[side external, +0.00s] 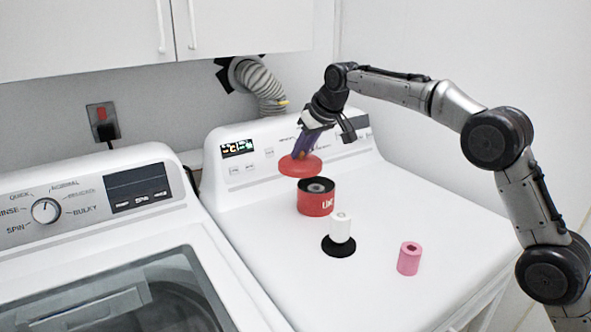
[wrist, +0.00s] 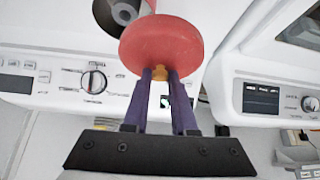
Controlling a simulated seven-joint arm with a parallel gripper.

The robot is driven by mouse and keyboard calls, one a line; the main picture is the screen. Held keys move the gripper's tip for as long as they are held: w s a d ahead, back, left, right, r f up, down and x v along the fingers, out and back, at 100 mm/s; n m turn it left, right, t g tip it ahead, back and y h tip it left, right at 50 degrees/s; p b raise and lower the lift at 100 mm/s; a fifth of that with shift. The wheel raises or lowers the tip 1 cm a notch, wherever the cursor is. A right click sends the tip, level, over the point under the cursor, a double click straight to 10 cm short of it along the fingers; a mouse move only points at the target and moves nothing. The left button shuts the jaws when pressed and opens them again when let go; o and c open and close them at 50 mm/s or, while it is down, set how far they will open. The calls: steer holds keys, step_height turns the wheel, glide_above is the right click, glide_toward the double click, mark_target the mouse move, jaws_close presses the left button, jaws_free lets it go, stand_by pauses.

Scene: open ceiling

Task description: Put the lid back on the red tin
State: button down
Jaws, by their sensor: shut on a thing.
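The red tin (side external: 314,201) stands open and upright on top of the right-hand white machine, with its dark inside showing. My gripper (side external: 300,154) is shut on the red lid (side external: 300,167) and holds it in the air just above and slightly left of the tin in the side view. The lid hangs a little tilted.
A white cylinder (side external: 340,228) stands on a black disc (side external: 328,246) in front of the tin. A pink cylinder (side external: 409,258) stands to its right. The machine's control panel (side external: 262,155) rises behind. The machine top (side external: 430,205) is clear on the right.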

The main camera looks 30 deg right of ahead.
steer(key=w+d+f+m, duration=0.1)
steer(key=d+f, duration=0.5)
steer(key=f, duration=0.2)
steer(key=shift+w+d+h, duration=0.25)
steer(key=shift+w+h, duration=0.15)
steer(key=shift+f, duration=0.25)
stand_by(2.3)
steer(key=shift+c, duration=0.8)
jaws_free()
step_height(320, 180, up, 7)
stand_by(0.9)
steer(key=shift+c, duration=0.3)
